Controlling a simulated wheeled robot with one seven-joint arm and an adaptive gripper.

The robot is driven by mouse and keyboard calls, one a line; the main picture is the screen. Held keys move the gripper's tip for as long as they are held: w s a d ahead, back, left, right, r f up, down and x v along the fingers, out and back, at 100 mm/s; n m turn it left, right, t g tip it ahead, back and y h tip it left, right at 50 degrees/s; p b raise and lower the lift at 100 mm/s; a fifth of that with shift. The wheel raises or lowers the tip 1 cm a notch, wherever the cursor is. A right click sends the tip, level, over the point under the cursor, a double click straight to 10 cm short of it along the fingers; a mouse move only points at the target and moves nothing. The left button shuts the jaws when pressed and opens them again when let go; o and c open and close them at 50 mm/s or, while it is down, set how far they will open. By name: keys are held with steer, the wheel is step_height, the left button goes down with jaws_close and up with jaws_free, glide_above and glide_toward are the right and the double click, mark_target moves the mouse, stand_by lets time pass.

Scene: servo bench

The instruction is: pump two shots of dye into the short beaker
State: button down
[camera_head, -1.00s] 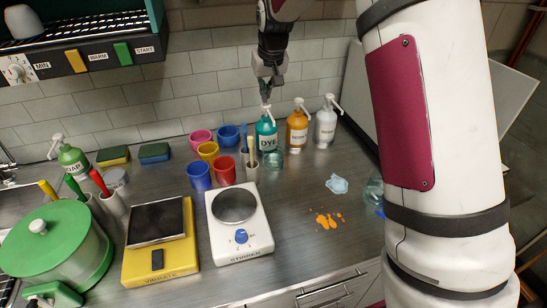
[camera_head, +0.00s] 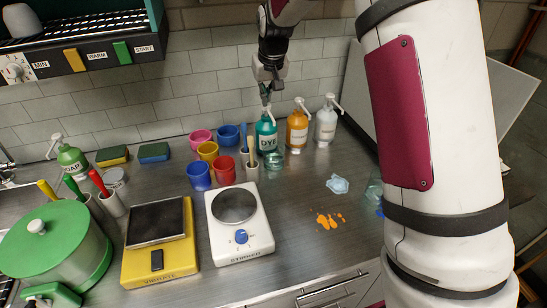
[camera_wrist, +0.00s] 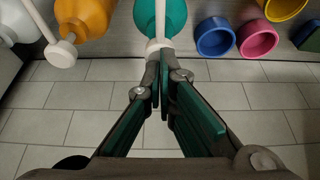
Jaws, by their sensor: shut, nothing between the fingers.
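The teal dye bottle (camera_head: 266,135) stands upright at the back of the bench, and its body also shows in the wrist view (camera_wrist: 160,15). Its white pump head (camera_wrist: 157,46) is right at my fingertips. My gripper (camera_head: 266,98) is shut and empty, pointing down over the pump; it also shows in the wrist view (camera_wrist: 162,66). The fingertips appear to touch the pump top. A small clear glass beaker (camera_head: 274,160) stands just in front of the dye bottle. I cannot make out any dye in it.
An orange pump bottle (camera_head: 297,130) and a white one (camera_head: 326,124) stand to the right. Colored cups and a holder (camera_head: 249,174) stand to the left. A stirrer (camera_head: 240,235) is in front. Another glass (camera_head: 374,190) is partly behind my arm. Orange splashes (camera_head: 328,221) mark the bench.

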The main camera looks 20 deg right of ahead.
steer(key=shift+f, duration=0.9)
steer(key=shift+r, duration=1.45)
steer(key=shift+f, duration=0.15)
